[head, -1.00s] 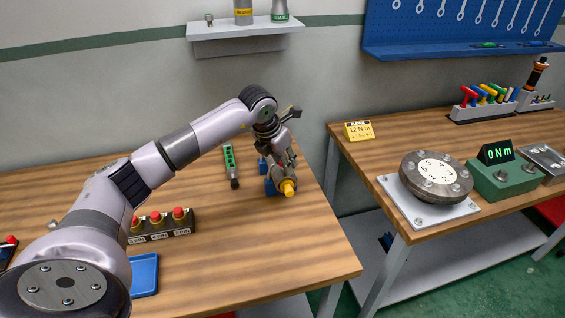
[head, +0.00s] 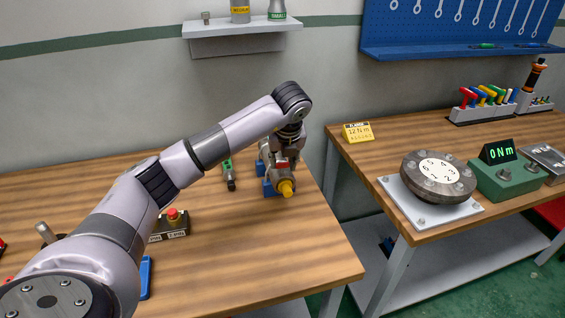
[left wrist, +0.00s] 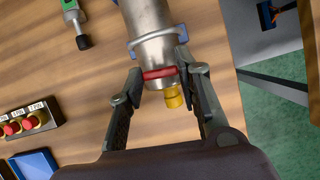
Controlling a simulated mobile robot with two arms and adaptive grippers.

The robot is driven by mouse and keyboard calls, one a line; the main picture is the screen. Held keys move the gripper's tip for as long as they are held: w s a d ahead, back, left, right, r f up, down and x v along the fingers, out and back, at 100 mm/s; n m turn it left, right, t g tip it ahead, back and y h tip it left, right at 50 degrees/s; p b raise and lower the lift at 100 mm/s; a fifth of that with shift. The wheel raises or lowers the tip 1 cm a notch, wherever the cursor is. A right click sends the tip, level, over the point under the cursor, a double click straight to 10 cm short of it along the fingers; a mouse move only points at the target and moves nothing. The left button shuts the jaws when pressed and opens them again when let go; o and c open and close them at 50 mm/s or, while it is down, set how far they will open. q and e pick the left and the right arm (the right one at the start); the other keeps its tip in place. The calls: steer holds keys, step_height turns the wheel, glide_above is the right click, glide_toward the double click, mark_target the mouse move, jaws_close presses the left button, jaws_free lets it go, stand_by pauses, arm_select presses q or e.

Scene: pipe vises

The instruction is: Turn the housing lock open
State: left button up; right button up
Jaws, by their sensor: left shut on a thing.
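The housing is a grey metal cylinder (left wrist: 153,45), held in a blue vise (head: 267,187) near the table's right edge. A red lock ring or bar (left wrist: 160,72) crosses its end, and a yellow cap (left wrist: 174,96) sticks out beyond it. My left gripper (head: 281,166) is at this end of the housing. In the left wrist view its two fingers (left wrist: 163,76) stand on either side of the red lock and are shut on it. In the head view my wrist hides part of the housing. My right gripper is not in view.
A green tool (head: 229,172) lies left of the vise. A box with red buttons (left wrist: 26,123) and a blue tray (left wrist: 35,165) are further left. A gap separates this table from the right table (head: 450,145), which holds a round flange (head: 438,178) and a green meter (head: 505,178).

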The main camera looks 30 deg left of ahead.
arm_select(q)
steer(key=shift+r+n+g, duration=0.1)
steer(key=shift+n+g, duration=0.2)
steer(key=shift+n, duration=0.4)
steer(key=o, duration=1.1)
steer(key=shift+o, duration=0.2)
steer(key=v, duration=1.2)
steer(key=shift+d, duration=0.2)
